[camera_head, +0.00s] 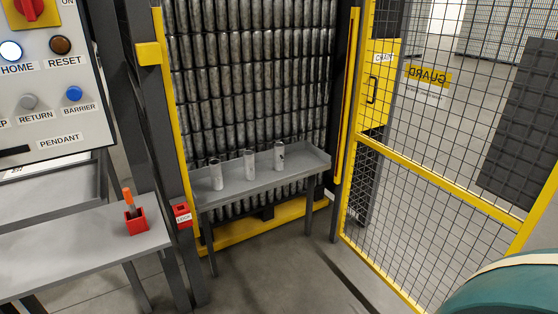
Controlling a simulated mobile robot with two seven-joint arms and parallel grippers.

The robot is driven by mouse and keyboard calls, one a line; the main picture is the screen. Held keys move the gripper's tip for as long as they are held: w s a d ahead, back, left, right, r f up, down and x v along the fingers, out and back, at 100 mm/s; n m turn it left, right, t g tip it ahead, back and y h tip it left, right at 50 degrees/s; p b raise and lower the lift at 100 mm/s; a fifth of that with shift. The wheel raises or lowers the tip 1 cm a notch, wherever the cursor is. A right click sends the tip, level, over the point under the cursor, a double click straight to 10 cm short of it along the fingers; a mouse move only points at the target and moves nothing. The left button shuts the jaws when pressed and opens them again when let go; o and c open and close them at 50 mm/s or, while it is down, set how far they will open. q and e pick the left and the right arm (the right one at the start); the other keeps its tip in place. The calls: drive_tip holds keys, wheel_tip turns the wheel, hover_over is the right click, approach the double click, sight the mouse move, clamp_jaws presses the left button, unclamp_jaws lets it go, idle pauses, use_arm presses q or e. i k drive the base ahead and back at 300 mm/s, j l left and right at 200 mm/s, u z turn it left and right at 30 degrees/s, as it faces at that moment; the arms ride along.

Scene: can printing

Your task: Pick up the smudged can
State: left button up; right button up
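Three light grey cans stand upright and apart on a narrow grey shelf (265,181). They are a left can (216,178), a middle can (249,167) and a right can (279,158). The right can shows a small dark mark on its side, which looks like the smudge. The other two show no clear mark at this size. Neither of my grippers is in view.
Behind the shelf is a wall of stacked cans (250,75). A yellow-framed mesh gate (440,130) stands open at right. At left are a control panel (50,85) and a grey table (75,240) with a red holder (136,224). Floor before the shelf is clear.

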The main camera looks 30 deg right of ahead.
sight(278, 148)
drive_tip(key=i+l+z, duration=0.15)
drive_tip(key=z, duration=0.3)
drive_tip(key=i+z, duration=0.2)
drive_tip(key=z, duration=0.2)
drive_tip(key=i+l+z, duration=0.1)
drive_tip(key=z, duration=0.35)
drive_tip(key=i+z, duration=0.1)
drive_tip(key=i, duration=0.35)
drive_tip(key=i+j, duration=0.15)
drive_tip(key=i, duration=0.35)
drive_tip(key=i+j+z, duration=0.15)
drive_tip(key=i, duration=0.3)
drive_tip(key=i+j+z, duration=0.1)
drive_tip(key=i, duration=0.95)
